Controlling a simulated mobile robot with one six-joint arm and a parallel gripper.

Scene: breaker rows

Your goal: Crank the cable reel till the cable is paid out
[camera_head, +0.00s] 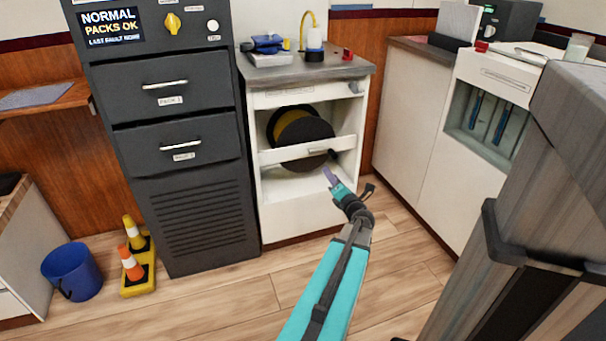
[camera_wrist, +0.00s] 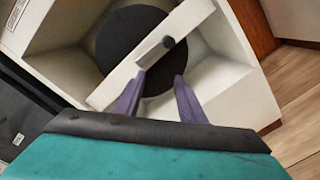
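The cable reel (camera_head: 305,135) sits inside the white cabinet, with a dark round flange and yellow cable (camera_head: 275,122) showing behind it. Its dark flange also fills the upper middle of the wrist view (camera_wrist: 120,40). A white bar (camera_head: 285,154) crosses in front of the reel. A small dark grey crank handle (camera_wrist: 155,52) stands out at this bar. My gripper (camera_wrist: 159,75) is open, its two purple fingers apart with nothing between them. The handle lies just beyond the fingertips, nearer the left one; contact cannot be told. In the head view my gripper (camera_head: 329,174) is just below the bar.
A dark breaker cabinet (camera_head: 205,215) stands close at left of the reel cabinet (camera_head: 290,228). White cupboards (camera_head: 400,130) stand at right. A blue bucket (camera_head: 72,272) and striped cones (camera_head: 132,262) are on the floor at left. The wooden floor in front is clear.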

